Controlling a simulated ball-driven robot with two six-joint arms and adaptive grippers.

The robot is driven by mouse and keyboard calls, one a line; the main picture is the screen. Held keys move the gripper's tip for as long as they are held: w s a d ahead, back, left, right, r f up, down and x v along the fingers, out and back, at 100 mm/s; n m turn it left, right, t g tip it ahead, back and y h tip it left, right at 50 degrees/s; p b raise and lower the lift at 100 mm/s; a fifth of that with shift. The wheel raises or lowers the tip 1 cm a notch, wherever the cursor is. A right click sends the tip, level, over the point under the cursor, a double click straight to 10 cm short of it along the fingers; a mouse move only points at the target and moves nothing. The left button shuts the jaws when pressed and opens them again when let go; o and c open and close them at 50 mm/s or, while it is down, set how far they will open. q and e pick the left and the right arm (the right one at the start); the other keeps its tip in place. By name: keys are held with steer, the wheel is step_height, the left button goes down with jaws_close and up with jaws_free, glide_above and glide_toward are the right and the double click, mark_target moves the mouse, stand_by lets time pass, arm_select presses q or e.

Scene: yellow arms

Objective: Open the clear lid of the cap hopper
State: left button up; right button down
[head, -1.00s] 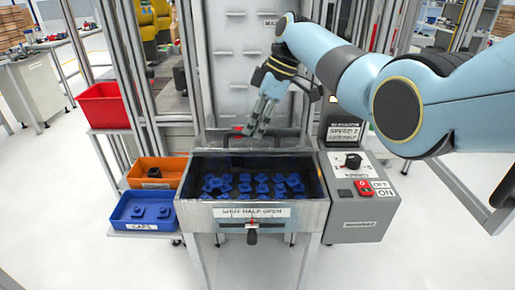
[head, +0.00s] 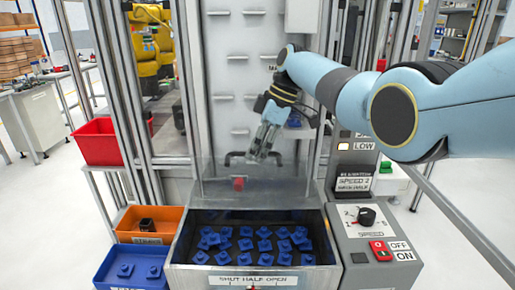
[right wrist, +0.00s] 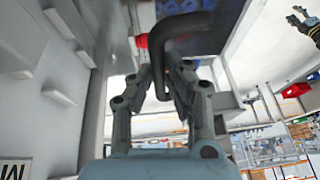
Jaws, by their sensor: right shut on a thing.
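The cap hopper (head: 190,255) is a grey metal bin with blue caps in it, low in the middle of the head view. Its clear lid (head: 285,190) stands raised at the hopper's back edge, uncovering the caps. A black bar handle (head: 233,156) is at the lid's top edge and shows large in the right wrist view (right wrist: 172,27). My right gripper (head: 258,155) is shut on this handle; its fingers (right wrist: 168,80) hide part of the bar. My left gripper (right wrist: 297,14) shows small at the wrist view's top right, its fingers apart, away from the hopper.
A grey control box (head: 372,240) with a dial and a red switch stands right of the hopper. Red (head: 97,142), orange (head: 130,228) and blue (head: 112,278) bins are on the left. A grey panel with short ledges (head: 230,80) rises behind the lid.

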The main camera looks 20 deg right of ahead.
steer(key=shift+s+f, duration=0.25)
steer(key=shift+f, duration=0.1)
steer(key=c, duration=1.7)
jaws_free()
steer(key=shift+c, duration=0.2)
steer(key=o, duration=0.4)
steer(key=shift+w, duration=0.2)
steer(key=shift+r, duration=0.15)
steer(key=shift+r, duration=0.1)
steer(key=shift+d+r, duration=0.15)
steer(key=shift+r, duration=0.05)
steer(key=v, duration=1.1)
steer(key=shift+r, duration=0.15)
